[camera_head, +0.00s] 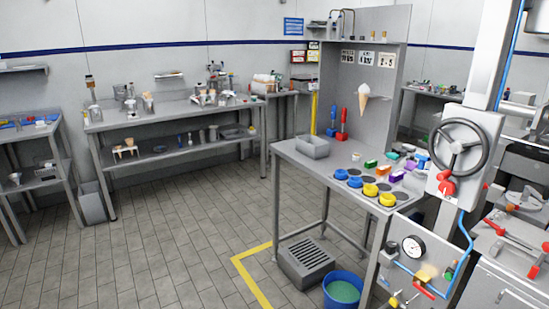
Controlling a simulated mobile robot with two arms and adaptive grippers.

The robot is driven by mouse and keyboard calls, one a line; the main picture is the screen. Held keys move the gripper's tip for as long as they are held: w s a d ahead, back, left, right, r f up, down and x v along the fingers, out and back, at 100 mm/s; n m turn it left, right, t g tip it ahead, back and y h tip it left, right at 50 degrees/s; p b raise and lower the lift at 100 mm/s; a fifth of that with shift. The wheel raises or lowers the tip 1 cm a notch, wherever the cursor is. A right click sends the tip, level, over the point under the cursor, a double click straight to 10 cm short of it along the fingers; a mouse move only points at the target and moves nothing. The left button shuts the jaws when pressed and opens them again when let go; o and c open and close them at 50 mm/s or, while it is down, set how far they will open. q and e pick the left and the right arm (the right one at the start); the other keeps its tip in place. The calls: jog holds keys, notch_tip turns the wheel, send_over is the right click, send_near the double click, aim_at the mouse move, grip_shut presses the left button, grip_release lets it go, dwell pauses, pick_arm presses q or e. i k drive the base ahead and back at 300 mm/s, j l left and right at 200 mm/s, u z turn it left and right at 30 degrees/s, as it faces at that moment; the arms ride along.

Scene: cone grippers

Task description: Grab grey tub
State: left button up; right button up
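A grey tub (313,148), open at the top and roughly rectangular, stands upright at the back left corner of the metal workbench (300,161). Nothing covers it, and its inside looks empty from here. Neither of my grippers shows in the head view, so nothing is seen holding or touching the tub.
Blue and yellow round pieces (387,199) and several small coloured blocks lie right of the tub. Red and blue upright tools stand behind it. A slatted grey box (307,260) and a blue bucket (343,291) sit on the floor below. The tiled floor (170,235) at left is clear.

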aim_at(315, 148)
jog(key=i+z, duration=0.15)
jog(key=i, duration=0.35)
jog(key=i+j+z, duration=0.15)
jog(key=i, duration=0.35)
jog(key=i+j+z, duration=0.2)
jog(key=i, duration=0.25)
